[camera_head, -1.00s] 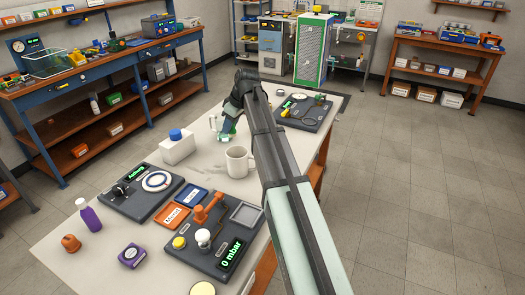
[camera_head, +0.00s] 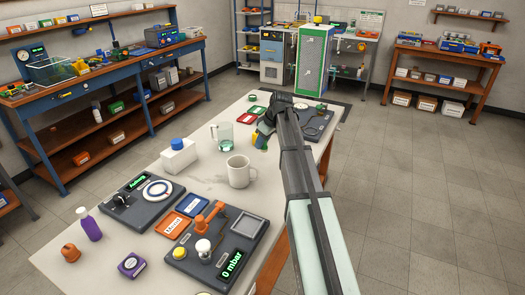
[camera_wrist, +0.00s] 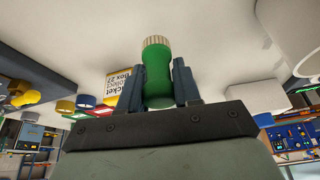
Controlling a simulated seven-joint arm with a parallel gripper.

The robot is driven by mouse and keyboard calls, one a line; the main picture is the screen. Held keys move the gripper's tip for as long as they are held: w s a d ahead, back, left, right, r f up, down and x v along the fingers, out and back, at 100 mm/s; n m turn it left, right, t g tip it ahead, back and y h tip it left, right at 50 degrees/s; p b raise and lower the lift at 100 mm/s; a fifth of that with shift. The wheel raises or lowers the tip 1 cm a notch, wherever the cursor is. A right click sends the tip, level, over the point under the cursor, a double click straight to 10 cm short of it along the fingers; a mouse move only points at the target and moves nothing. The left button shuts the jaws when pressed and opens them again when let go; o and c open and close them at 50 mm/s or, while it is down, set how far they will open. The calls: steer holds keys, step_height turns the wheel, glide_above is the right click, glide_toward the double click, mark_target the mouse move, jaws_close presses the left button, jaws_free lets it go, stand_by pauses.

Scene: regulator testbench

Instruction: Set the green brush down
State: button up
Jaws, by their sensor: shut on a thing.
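The green brush (camera_wrist: 157,58) stands between the two fingers of my gripper (camera_wrist: 158,78) in the wrist view, with its tan ribbed end uppermost in the picture. My gripper is shut on it. In the head view my gripper (camera_head: 262,138) is over the far part of the white table (camera_head: 110,236), right of the glass beaker. My arm and gripper hide most of the brush there. I cannot tell whether the brush touches the table.
A glass beaker (camera_head: 222,137), a white mug (camera_head: 240,172) and a blue-capped white bottle (camera_head: 178,157) stand nearby. A red tray (camera_head: 250,122) and a dark panel (camera_head: 318,122) lie on the far end. A yellow card (camera_wrist: 119,82) shows in the wrist view. Bare table lies left of the mug.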

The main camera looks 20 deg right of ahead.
mark_target(262, 149)
steer(key=shift+f, duration=2)
steer(key=shift+f, duration=0.2)
steer(key=o, duration=1.1)
steer(key=shift+r, duration=0.2)
steer(key=v, duration=1.2)
steer(key=shift+w, duration=0.1)
